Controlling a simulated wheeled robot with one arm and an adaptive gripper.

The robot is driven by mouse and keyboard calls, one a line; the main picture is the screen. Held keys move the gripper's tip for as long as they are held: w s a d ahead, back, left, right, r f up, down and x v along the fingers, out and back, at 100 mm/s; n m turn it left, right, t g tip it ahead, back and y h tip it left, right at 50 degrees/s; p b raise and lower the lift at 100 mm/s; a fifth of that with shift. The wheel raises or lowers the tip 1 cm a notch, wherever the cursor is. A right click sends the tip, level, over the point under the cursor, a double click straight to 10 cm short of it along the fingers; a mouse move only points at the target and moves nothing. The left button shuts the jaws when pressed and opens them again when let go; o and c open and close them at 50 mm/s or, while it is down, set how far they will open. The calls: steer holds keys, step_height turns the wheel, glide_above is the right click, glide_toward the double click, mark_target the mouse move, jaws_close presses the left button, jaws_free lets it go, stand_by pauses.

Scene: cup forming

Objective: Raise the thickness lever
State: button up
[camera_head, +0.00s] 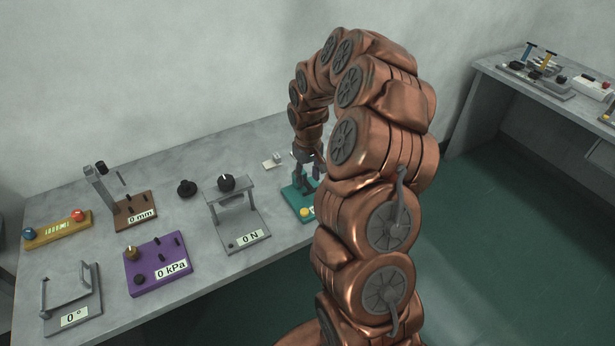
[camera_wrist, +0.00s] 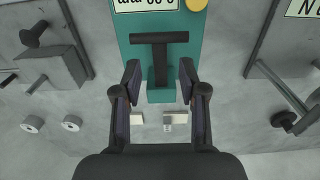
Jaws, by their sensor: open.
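A teal device (camera_head: 296,199) stands on the bench, partly hidden behind my arm in the head view. In the wrist view the teal device (camera_wrist: 126,38) carries a black T-shaped lever (camera_wrist: 160,60), a readout plate ending in what looks like mm, upside down, and a yellow button (camera_wrist: 196,4). My gripper (camera_wrist: 160,72) is open, with one finger on each side of the lever's stem, below its crossbar. I see gaps between the fingers and the stem. In the head view my gripper (camera_head: 310,172) hangs over the teal device; its fingertips are partly hidden.
A grey stand reading 0 N (camera_head: 240,225) is left of the teal device. Farther left are a brown 0 mm stand (camera_head: 135,212), a purple 0 kPa box (camera_head: 157,262) and a 0° frame (camera_head: 72,300). Small pale blocks (camera_wrist: 177,119) lie beyond the device. A second bench stands right.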

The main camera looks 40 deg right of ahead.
steer(key=shift+f, duration=0.85)
steer(key=shift+c, duration=0.4)
jaws_close()
